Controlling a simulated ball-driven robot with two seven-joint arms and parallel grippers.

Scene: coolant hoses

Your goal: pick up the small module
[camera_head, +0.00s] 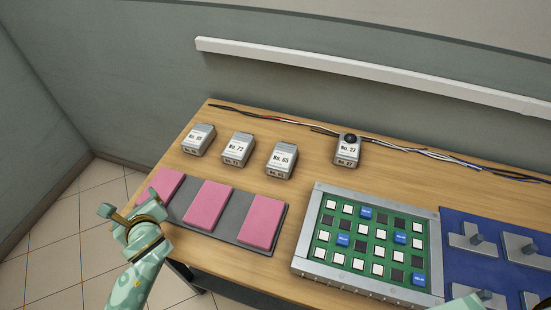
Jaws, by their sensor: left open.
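Several small grey modules with white number labels stand on the wooden table. Three are in a row at the left: a left one (198,139), a middle one (237,149) and a right one (281,160). A fourth module (347,151) stands apart to the right, with a black round part on top, close to the cables. I cannot tell which one is the small module. My left gripper (128,206) is open and empty at the table's left front edge, beside the pink pads and apart from every module. Of my right arm only a pale green piece shows at the bottom edge.
Pink pads (209,206) lie on a dark grey mat. A green board (348,239) in a metal frame holds white, black and blue squares. A blue mat (457,222) with grey L-shaped blocks is at the right. Cables (400,149) run along the table's back.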

